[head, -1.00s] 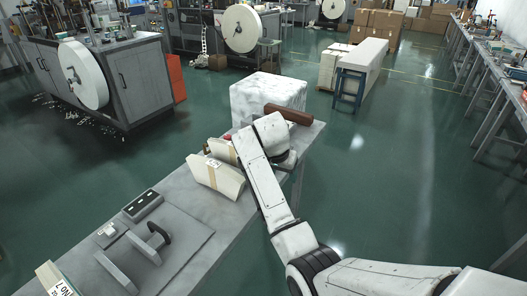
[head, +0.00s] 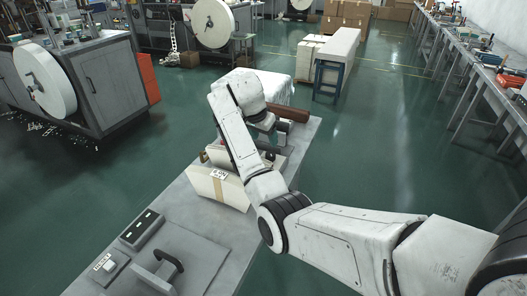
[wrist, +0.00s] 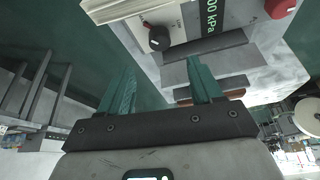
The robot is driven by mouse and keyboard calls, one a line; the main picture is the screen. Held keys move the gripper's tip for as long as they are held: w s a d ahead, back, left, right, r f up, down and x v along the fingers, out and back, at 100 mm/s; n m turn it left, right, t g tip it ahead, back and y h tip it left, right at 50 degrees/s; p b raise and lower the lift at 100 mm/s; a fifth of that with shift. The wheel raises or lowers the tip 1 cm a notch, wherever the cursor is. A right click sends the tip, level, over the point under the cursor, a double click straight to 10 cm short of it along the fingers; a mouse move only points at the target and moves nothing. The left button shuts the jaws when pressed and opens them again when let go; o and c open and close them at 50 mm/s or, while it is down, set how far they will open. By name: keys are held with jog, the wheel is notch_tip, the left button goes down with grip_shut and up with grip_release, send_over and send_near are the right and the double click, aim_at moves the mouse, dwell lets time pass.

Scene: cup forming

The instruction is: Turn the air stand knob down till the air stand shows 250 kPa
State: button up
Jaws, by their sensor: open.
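My gripper (wrist: 160,75) is open in the wrist view, its two teal fingers apart with nothing between them. The air stand (wrist: 178,17) has a pale front panel and a dark display (wrist: 212,18) with green characters; I read "00 kPa", and the start of the number is cut off by the frame edge. In the head view my arm hides most of the gripper and the air stand's face.
A red knob (wrist: 281,7) sits at the top right in the wrist view. A brown bar (head: 291,114) lies at the far end. Open floor lies right of the bench.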

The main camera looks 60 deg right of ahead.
aim_at(270, 154)
jog(key=x, duration=1)
jog(key=shift+f, duration=0.15)
jog(key=c, duration=1.1)
